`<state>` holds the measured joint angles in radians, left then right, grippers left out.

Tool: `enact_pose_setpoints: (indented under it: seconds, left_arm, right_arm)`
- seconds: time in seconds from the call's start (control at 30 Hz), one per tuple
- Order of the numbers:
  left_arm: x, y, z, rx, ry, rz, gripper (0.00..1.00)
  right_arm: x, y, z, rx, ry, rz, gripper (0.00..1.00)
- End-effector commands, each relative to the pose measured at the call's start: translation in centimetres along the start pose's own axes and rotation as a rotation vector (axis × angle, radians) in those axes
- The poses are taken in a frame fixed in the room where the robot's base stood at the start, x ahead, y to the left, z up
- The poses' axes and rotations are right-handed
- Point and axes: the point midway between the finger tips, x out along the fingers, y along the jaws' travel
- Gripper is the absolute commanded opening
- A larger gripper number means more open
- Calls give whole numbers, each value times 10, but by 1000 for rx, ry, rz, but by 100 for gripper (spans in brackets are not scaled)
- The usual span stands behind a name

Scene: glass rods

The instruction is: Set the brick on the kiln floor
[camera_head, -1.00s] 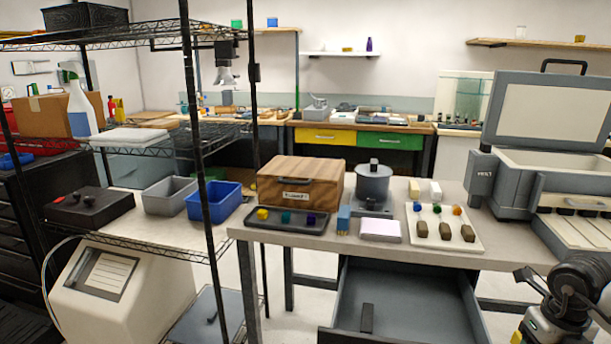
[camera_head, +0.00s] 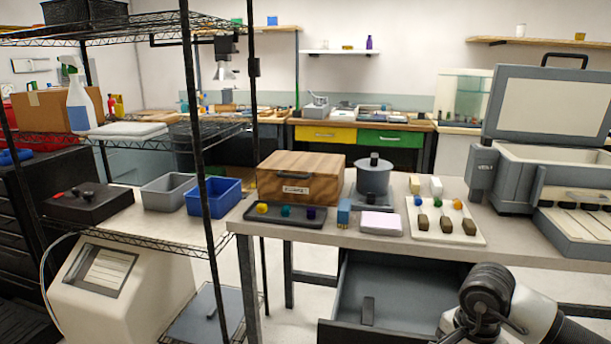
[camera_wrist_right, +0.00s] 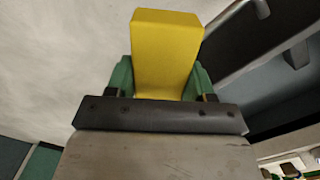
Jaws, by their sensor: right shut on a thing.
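My right gripper (camera_wrist_right: 163,74), with green fingers, is shut on a yellow brick (camera_wrist_right: 166,50) in the right wrist view. The brick sticks out beyond the fingertips, with a pale surface behind it. In the head view my right arm (camera_head: 490,300) is at the lower right, in front of the table, and its gripper and the brick cannot be made out. What looks like the kiln (camera_head: 509,190), a grey box with its lid raised, stands at the table's right end. Its pale inside shows partly; its floor is hidden by the front wall. My left gripper is not in view.
A white tray (camera_head: 470,236) with several small pieces lies left of the kiln. Two pale blocks (camera_head: 414,185), a grey pot (camera_head: 373,180) and a wooden box (camera_head: 300,181) stand further left. An open drawer (camera_head: 400,285) juts out below the tabletop.

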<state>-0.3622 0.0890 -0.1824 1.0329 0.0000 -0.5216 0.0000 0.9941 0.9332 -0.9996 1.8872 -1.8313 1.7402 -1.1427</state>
Motion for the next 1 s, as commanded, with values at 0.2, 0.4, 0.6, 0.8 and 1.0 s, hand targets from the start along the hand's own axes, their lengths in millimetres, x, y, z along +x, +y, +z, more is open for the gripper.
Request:
enact_pose_setpoints:
  seconds: [0.2, 0.4, 0.6, 0.8, 1.0]
  left_arm:
    - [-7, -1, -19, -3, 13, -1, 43]
    - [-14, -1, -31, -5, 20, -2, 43]
    - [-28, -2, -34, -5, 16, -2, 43]
    - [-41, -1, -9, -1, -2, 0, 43]
    - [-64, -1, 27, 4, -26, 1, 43]
  right_arm:
    - [10, -12, 35, -544, 11, 1, 24]
    - [16, -17, 58, -927, 23, 9, 24]
    - [7, -16, 73, -1176, 29, 19, 24]
    - [-21, 3, 82, -1172, 24, 23, 24]
    - [-58, 26, 94, -1172, 22, 22, 24]
